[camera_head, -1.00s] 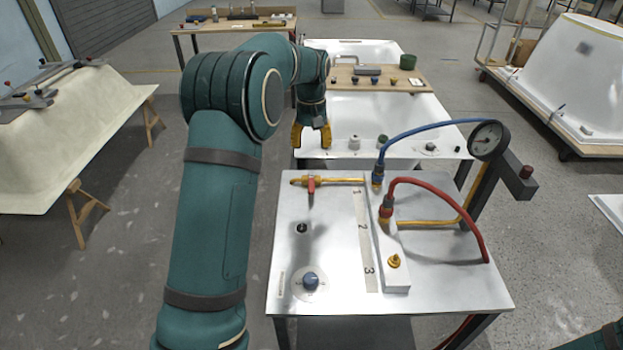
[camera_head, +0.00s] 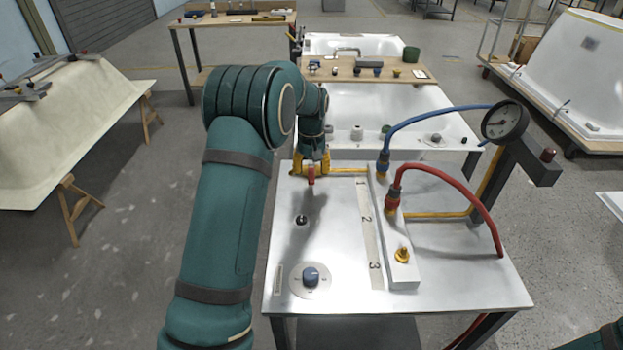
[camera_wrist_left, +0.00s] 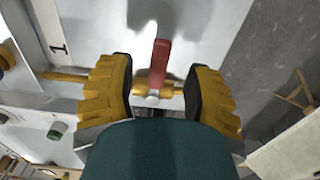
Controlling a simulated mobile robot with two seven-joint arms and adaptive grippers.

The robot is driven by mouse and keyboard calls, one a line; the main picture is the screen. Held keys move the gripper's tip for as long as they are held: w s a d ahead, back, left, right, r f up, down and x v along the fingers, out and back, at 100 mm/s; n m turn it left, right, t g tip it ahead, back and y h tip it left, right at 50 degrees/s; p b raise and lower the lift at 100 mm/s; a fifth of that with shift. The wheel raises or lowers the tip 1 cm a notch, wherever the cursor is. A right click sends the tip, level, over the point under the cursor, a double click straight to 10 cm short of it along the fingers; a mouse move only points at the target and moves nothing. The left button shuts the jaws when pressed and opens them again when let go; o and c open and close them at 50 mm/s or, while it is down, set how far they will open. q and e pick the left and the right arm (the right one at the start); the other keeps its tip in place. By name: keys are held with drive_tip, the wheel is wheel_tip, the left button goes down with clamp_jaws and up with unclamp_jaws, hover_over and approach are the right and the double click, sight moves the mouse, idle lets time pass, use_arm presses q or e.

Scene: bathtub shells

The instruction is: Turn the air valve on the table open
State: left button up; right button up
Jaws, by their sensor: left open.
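The air valve is a brass body with a red lever (camera_head: 311,175), on a brass pipe (camera_head: 349,171) at the back left of the white table (camera_head: 340,285). The lever stands crosswise to the pipe. My left gripper (camera_head: 311,163), with yellow fingers, is open at the valve. In the left wrist view, the red lever (camera_wrist_left: 161,64) shows between the two spread fingers (camera_wrist_left: 160,88), with a gap on each side. The lever's far end extends past the fingertips there. My right gripper is out of view.
A manifold block (camera_head: 404,267) carries a blue hose (camera_head: 430,113) and a red hose (camera_head: 450,175). A pressure gauge (camera_head: 504,122) stands at the right. A knob (camera_head: 311,276) and a small black fitting (camera_head: 301,220) sit in front of the valve.

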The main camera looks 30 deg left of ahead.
sight(312, 177)
use_arm(q)
drive_tip(key=shift+f, duration=1.5)
clamp_jaws()
